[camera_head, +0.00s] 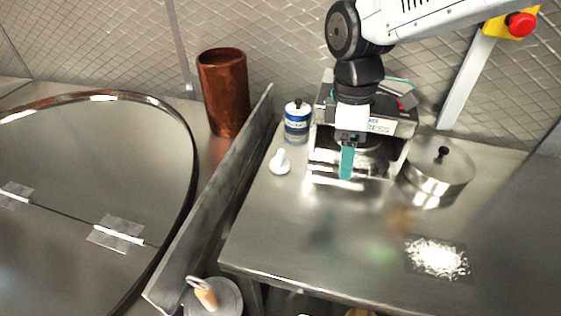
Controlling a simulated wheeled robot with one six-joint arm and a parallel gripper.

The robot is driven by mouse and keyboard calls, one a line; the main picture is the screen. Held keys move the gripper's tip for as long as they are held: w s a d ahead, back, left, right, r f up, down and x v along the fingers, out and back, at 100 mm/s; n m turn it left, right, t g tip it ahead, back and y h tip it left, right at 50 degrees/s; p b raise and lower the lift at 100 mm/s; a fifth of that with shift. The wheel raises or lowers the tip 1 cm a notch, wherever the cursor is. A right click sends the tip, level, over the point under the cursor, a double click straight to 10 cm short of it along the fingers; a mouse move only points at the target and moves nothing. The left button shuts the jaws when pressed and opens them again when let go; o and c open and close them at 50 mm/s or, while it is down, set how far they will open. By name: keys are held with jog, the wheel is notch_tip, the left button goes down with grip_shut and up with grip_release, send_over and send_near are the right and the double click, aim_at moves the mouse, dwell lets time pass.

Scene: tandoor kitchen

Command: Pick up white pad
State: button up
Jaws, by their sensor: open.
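A small white object with a rounded base and a short upright stub (280,162) stands on the steel counter, left of my gripper; it looks like the white pad. My gripper (347,163), with teal fingers, points down over the front of a boxy steel appliance (379,126). It is to the right of the white object and apart from it. It is open, and I see nothing held in it. The gap between the fingers is hard to make out from this angle.
A blue-labelled jar (297,122) stands just behind the white object. A steel divider (215,205) and a copper cylinder (223,93) are to the left. A lidded round tin (437,177) and a patch of white shreds (437,258) are to the right. The front-middle counter is clear.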

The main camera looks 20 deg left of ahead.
aim_at(280, 153)
jog(key=w+a+f+n, duration=0.1)
jog(key=w+a+n, duration=0.1)
jog(key=a+n, duration=0.2)
jog(key=w+a+f+n, duration=0.1)
jog(key=a+n, duration=0.4)
jog(key=w+a+n+t, duration=0.1)
jog(key=w+a+n, duration=0.1)
jog(key=a+n, duration=0.3)
jog(key=shift+w+a+f+n+y, duration=0.25)
jog(key=shift+w+f+n+y, duration=0.05)
jog(key=shift+f+y, duration=0.1)
jog(key=shift+w+a+r+n, duration=0.15)
jog(key=shift+w+r+n, duration=0.1)
jog(key=shift+n, duration=1.05)
jog(key=shift+f+n, duration=0.1)
jog(key=shift+n, duration=0.2)
jog(key=shift+f, duration=0.35)
jog(key=f, duration=0.7)
jog(key=shift+s+d, duration=0.1)
jog(key=shift+d, duration=0.1)
jog(key=shift+c, duration=0.3)
